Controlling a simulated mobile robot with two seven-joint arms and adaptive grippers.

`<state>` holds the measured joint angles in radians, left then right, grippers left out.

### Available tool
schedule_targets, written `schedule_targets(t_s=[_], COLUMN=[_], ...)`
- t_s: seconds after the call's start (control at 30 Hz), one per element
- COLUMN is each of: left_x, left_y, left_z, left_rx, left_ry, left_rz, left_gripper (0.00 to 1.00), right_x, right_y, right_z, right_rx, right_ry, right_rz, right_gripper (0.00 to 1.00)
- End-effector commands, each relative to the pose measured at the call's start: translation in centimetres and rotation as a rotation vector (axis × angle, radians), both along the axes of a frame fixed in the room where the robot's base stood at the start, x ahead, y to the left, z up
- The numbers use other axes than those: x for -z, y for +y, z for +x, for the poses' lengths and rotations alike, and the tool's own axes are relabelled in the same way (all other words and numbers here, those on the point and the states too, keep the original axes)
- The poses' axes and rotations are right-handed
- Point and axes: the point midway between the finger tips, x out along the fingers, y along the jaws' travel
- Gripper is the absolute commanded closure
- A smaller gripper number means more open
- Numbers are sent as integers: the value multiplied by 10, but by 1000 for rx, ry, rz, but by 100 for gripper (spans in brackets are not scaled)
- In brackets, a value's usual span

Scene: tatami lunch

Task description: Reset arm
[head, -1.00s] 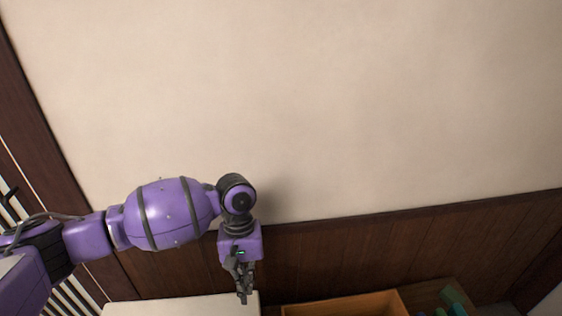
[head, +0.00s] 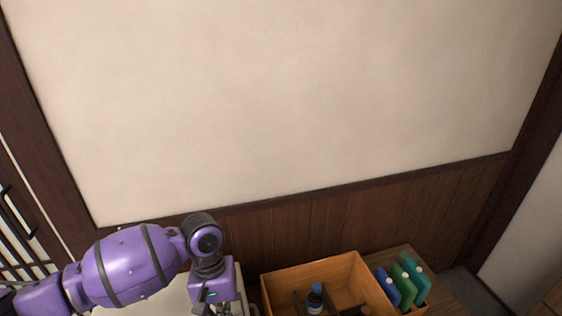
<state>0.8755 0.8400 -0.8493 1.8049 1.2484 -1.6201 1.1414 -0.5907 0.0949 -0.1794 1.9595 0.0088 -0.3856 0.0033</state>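My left arm comes in from the lower left of the head view, purple with black joints. Its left gripper (head: 223,309) points down at the bottom edge, and its fingertips are cut off by the frame. I cannot tell whether it is open or shut, or whether it holds anything. It is in front of a pale, light-topped surface (head: 166,299), to the left of an orange-brown wooden box. My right arm and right gripper are not in view.
The open wooden box (head: 354,271) holds a dark bottle with a blue cap (head: 316,299). Blue and green upright items (head: 408,283) stand to its right on a wooden surface (head: 447,295). A beige wall (head: 290,100) with dark wood panelling (head: 330,222) stands behind.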

Motion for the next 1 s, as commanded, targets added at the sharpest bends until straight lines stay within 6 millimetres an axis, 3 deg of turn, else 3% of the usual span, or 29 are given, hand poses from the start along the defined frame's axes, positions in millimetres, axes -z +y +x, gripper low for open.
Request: schedule_targets(t_s=[0.37, 0.53, 0.67, 1.0], left_x=[62, 74, 79, 77], left_y=[-57, -61, -42, 54], left_z=[-95, -136, -165, -245], left_rx=[239, 273, 258, 202], left_ry=[-130, -246, -326, -366], left_rz=[-214, -265, -236, 10], left_gripper=[100, 100, 100, 100], right_x=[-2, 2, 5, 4], right_y=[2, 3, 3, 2], right_z=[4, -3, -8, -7], right_rx=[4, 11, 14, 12], right_ry=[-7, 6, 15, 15], right_rz=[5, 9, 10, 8], right_gripper=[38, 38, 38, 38])
